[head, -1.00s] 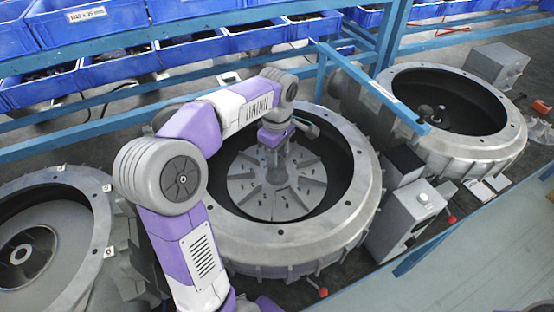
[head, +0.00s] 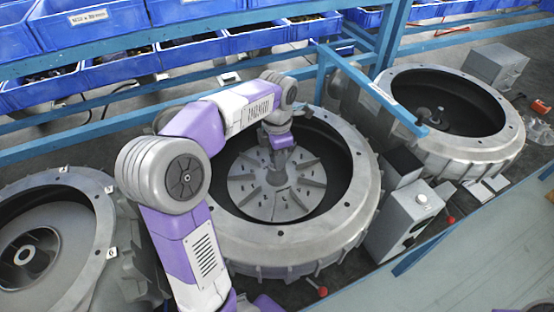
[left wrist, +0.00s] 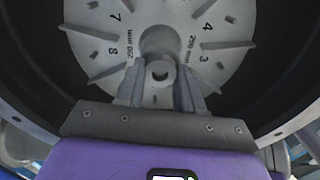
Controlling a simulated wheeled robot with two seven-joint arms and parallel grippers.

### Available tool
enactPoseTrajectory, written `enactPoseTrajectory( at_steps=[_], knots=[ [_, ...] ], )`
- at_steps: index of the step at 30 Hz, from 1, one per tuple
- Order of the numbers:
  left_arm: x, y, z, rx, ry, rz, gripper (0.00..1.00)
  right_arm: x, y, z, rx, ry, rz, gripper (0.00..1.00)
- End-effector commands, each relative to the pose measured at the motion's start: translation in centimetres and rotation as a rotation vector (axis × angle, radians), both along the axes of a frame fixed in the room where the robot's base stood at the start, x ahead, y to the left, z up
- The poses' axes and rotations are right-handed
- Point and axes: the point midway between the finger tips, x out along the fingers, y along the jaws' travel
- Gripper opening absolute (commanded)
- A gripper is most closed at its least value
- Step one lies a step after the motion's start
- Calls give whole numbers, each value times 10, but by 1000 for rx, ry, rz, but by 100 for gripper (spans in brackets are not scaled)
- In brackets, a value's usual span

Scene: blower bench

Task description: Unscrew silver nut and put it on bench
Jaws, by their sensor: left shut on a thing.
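The silver nut (left wrist: 160,65) shows in the left wrist view as a small grey ring with a dark centre, at the hub of the finned impeller disc (left wrist: 205,35). My left gripper (left wrist: 160,80) is shut on it, one finger on each side. In the head view my left gripper (head: 279,158) points down over the middle of the impeller (head: 268,200), inside the large round blower housing (head: 330,228). The gripper hides the nut there. Whether the nut still sits on its thread cannot be told. My right gripper is not in view.
The grey bench top (head: 460,265) lies at the lower right and looks clear. A blue frame post (head: 322,85) stands behind the housing. Other blower housings stand at left (head: 75,190) and right (head: 470,150). A grey box (head: 400,222) is beside the middle housing.

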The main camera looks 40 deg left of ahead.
Motion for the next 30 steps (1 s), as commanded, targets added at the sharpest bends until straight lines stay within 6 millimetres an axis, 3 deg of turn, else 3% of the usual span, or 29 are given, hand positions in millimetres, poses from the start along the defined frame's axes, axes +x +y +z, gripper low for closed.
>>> enactPoseTrajectory(
  at_steps=[12,21,22,23,30],
  knots=[
    [0,0,0,1,2,512,7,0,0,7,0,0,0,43],
    [0,0,-1,1,2,545,7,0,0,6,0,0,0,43],
    [0,0,-1,1,2,545,41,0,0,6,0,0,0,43],
    [0,0,-1,1,2,545,46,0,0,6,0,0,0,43],
    [0,0,0,0,1,544,47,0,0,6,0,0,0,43]
  ],
)
